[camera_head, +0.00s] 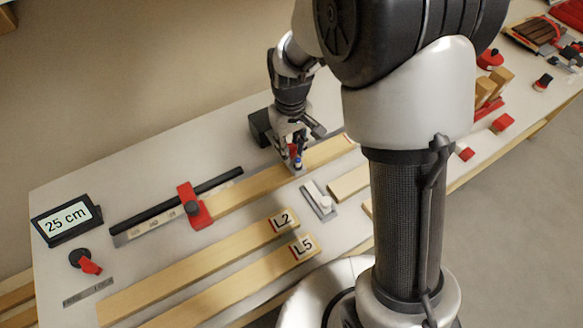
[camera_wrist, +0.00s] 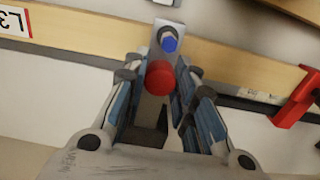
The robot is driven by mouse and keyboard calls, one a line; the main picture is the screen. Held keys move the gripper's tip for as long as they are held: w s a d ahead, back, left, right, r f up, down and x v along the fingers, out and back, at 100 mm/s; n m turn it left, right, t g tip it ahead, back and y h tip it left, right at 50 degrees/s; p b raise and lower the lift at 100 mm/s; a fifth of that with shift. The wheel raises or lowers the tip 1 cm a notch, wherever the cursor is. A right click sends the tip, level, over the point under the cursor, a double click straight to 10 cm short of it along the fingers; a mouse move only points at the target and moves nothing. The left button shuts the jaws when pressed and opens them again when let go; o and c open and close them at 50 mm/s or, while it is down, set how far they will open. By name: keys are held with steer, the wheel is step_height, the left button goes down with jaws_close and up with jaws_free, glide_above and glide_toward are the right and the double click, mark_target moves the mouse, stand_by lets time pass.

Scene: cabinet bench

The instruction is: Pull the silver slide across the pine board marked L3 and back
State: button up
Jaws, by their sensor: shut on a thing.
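The pine board marked L3 (camera_wrist: 80,35) runs across the wrist view, with its label at the upper left. It also shows in the head view (camera_head: 245,190), lying along the rule. The silver slide (camera_wrist: 176,28) lies across the board and has a blue-capped part and a red knob (camera_wrist: 159,78). My gripper (camera_wrist: 160,70) is shut on the slide, with its fingers on either side of the red knob. In the head view my gripper (camera_head: 293,150) is low over the right part of the board. Its fingers hide much of the slide there.
A red stop (camera_head: 194,206) sits at the board's left end on the rule (camera_head: 150,226). A display (camera_head: 67,219) reads 25 cm. Boards L2 (camera_head: 200,262) and L5 (camera_head: 235,285) lie in front. A black block (camera_head: 260,128) stands behind my gripper.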

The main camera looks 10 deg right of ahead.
steer(key=shift+w+a+p, duration=0.3)
steer(key=shift+w+a, duration=0.15)
steer(key=shift+w, duration=0.65)
steer(key=shift+w+a+p, duration=0.35)
steer(key=shift+w+a, duration=0.15)
steer(key=shift+w, duration=0.6)
steer(key=shift+w+a+p, duration=0.3)
steer(key=shift+w+a, duration=0.15)
steer(key=shift+w, duration=0.65)
steer(key=o, duration=0.9)
steer(key=shift+r, duration=0.1)
step_height(320, 180, up, 9)
steer(key=p, duration=0.6)
steer(key=shift+p, duration=0.3)
steer(key=shift+s, duration=0.1)
